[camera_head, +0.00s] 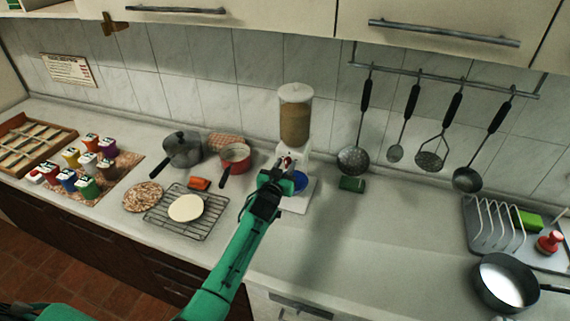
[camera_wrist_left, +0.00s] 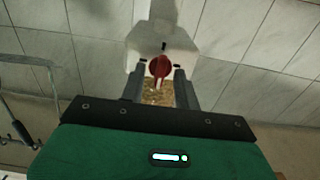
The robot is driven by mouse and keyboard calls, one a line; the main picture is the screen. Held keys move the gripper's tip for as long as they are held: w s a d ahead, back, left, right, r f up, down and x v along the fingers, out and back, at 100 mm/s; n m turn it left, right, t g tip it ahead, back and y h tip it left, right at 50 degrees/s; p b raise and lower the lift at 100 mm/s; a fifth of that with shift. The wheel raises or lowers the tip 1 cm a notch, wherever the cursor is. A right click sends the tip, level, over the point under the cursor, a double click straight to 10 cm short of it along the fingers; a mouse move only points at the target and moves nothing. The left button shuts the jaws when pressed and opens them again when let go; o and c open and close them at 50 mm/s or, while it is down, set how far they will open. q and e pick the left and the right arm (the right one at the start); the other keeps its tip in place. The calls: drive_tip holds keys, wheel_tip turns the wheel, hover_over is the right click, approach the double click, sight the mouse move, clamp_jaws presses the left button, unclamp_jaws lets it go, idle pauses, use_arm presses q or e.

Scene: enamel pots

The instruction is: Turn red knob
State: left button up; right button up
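The red knob (camera_wrist_left: 160,66) is on the white front of the dispenser, and in the left wrist view it shows between my left gripper's two fingers. A narrow flap of the knob points down toward the gripper. My left gripper (camera_wrist_left: 159,84) is open, with a finger on each side of the knob; I cannot tell if either touches it. In the head view the dispenser (camera_head: 295,118) stands against the wall with brown contents in its clear tank. The left gripper (camera_head: 283,168) is at its front and mostly hides the knob. My right gripper is not in view.
A blue bowl (camera_head: 300,182) sits at the dispenser's base, close to the gripper. A red pan (camera_head: 235,157), a grey pot (camera_head: 182,149) and a wire rack (camera_head: 188,218) stand to the left. A green sponge (camera_head: 352,184) lies right. The counter's right middle is clear.

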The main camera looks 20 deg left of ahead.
use_arm(q)
drive_tip(key=shift+w, duration=0.15)
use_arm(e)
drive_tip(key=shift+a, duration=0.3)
use_arm(q)
drive_tip(key=c, duration=0.6)
